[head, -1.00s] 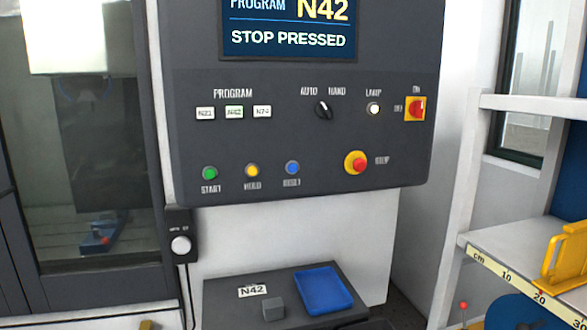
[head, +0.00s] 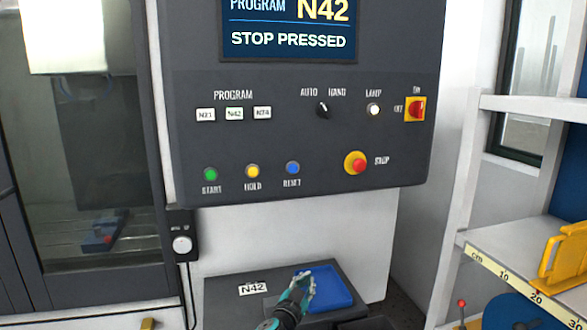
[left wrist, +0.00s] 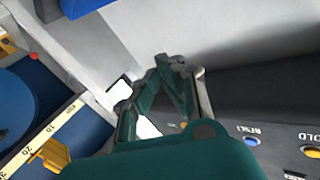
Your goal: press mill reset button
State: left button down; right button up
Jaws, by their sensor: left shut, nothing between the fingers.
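The blue RESET button (head: 292,168) is on the lower row of the dark control panel, between the yellow HOLD button (head: 252,171) and the red STOP button (head: 359,166) on its yellow base. The screen (head: 288,30) reads PROGRAM N42, STOP PRESSED. My left gripper (head: 305,279) is shut and empty, in front of the blue tray (head: 333,291), below and apart from the panel. In the left wrist view the shut gripper (left wrist: 172,63) is in the middle, and the blue button (left wrist: 251,142) shows at the lower right. My right gripper is not in view.
The green START button (head: 210,174) is left of HOLD. A white shelf unit (head: 490,245) with a yellow part (head: 560,265) stands at the right. A dark ledge below the panel bears the tray and an N42 label (head: 252,289). The space before the panel is clear.

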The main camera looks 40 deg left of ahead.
aim_at(295, 171)
pick_arm(q)
notch_tip(295, 171, up, 30)
jog(key=s+d+t+y, duration=0.1)
jog(key=s+t, duration=0.1)
jog(key=t, duration=0.4)
jog(key=shift+s+n+p, duration=0.3)
jog(key=shift+p, duration=0.05)
jog(key=shift+w+a+b, duration=0.8)
jog(key=shift+w+a, duration=0.65)
jog(key=shift+a, duration=0.25)
jog(key=shift+w+a+b, duration=0.75)
jog(key=shift+w+a, duration=0.7)
jog(key=shift+a, duration=0.2)
jog(key=shift+a, duration=0.15)
jog(key=shift+w+a, duration=0.15)
jog(key=shift+w, duration=0.1)
